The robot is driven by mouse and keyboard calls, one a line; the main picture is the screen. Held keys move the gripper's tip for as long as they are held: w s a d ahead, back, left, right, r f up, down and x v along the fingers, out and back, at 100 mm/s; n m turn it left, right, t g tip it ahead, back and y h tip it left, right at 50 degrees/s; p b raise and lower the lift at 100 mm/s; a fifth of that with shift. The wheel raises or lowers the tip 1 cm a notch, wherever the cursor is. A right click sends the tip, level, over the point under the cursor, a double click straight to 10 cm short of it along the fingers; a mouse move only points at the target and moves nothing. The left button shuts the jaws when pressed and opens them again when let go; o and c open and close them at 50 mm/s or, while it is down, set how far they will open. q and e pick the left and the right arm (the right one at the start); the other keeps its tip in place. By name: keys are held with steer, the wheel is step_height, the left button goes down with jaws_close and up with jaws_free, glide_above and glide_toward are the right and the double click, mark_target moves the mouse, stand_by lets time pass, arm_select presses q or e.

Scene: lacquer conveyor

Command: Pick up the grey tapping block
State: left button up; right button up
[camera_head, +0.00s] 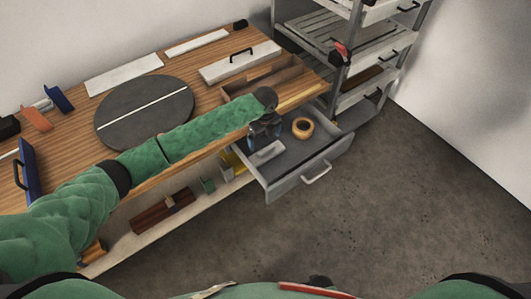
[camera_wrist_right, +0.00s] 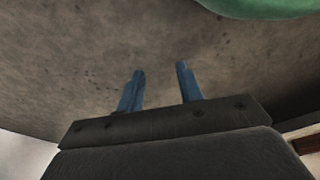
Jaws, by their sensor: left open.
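A light grey block (camera_head: 269,153), which looks like the tapping block, lies in the open grey drawer under the workbench in the head view. My left gripper (camera_head: 262,142) reaches down into the drawer just behind the block. Its blue fingers are open, and the arm hides part of them. I cannot tell whether they touch the block. My right gripper (camera_wrist_right: 160,68) shows in the right wrist view with its two blue fingers apart and nothing between them, above bare floor.
A tan tape roll (camera_head: 302,127) lies in the drawer (camera_head: 309,168), right of the block. A shelf rack (camera_head: 345,75) stands behind right. The floor in front is clear.

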mark_target(266, 149)
arm_select(q)
steer(key=shift+s+d+f, duration=0.15)
steer(key=shift+f, duration=0.25)
step_height(266, 149, down, 4)
steer(key=p, duration=0.3)
steer(key=shift+s+d+f, duration=0.1)
steer(key=shift+s+d, duration=0.05)
steer(key=shift+f, duration=0.45)
steer(key=c, duration=1)
steer(key=shift+c, duration=0.8)
arm_select(e)
steer(key=s+d+f, duration=0.3)
steer(key=s+f, duration=0.1)
steer(key=shift+f, duration=0.4)
arm_select(q)
steer(key=shift+r, duration=0.1)
arm_select(e)
steer(key=shift+s, duration=0.1)
